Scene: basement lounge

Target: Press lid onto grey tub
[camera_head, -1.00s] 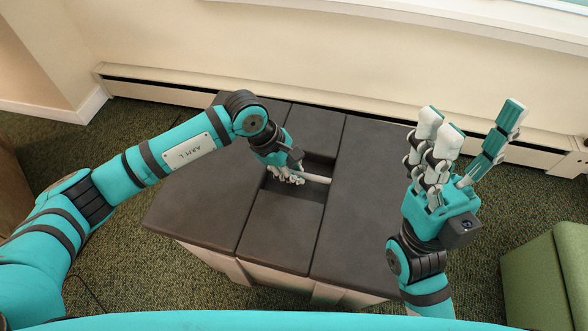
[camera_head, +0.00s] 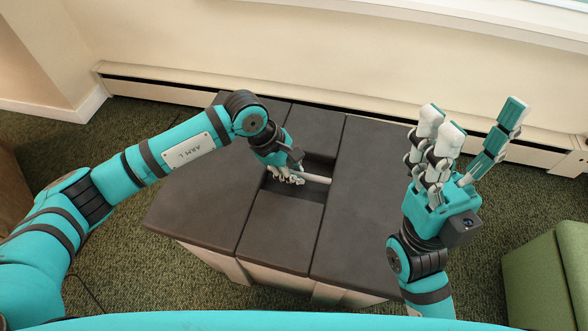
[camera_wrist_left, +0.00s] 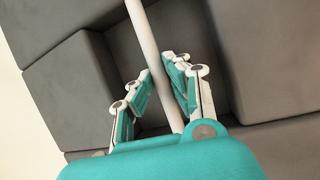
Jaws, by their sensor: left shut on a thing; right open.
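My left gripper (camera_head: 286,175) is down at the recess in the middle of a dark grey-topped chest. It is shut on a pale bar (camera_head: 318,178) that spans the recess. In the left wrist view the bar (camera_wrist_left: 145,40) runs between the fingers of my left gripper (camera_wrist_left: 160,95). My right gripper (camera_head: 474,122) is open and empty, fingers up, right of the chest. No separate grey tub or lid can be made out. I cannot tell whether the chest and its top panels are these.
The chest's dark top (camera_head: 375,190) is flat, with seams between panels, above pale sides. A green seat (camera_head: 550,265) stands at the right. A baseboard heater (camera_head: 340,108) runs along the back wall.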

